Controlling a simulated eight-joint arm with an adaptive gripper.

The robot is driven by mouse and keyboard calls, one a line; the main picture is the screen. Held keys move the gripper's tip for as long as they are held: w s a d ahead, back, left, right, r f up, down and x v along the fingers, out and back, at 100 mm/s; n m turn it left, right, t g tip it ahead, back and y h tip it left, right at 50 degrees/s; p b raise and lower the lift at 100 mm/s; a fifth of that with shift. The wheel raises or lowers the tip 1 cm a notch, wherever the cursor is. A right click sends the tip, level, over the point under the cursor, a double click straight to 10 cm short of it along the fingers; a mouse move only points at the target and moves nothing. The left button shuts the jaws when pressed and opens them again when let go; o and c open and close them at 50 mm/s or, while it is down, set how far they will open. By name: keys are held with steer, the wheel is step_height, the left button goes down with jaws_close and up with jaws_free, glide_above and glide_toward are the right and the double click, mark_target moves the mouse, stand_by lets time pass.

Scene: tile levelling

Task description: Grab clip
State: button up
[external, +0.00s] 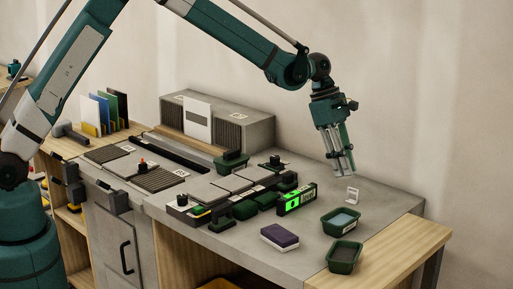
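A small white clip-like piece (352,195) stands on the grey worktop near its right end. My gripper (343,173) points down above and slightly left of it in the picture. Its long fingers show a narrow gap between them, and nothing is visible between the tips. The gripper appears apart from the white piece.
Two green trays, one with bluish contents (325,222) and one dark inside (333,266), sit near the front right edge. A purple-and-white sponge (279,238) and a device with a bright green display (296,201) lie left of them. Grey tiles (230,183) lie further left.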

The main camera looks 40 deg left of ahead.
mark_target(353, 189)
steer(key=shift+x, duration=1.25)
steer(key=shift+f, duration=0.1)
steer(key=shift+x, duration=2.55)
steer(key=shift+w, duration=0.15)
jaws_close()
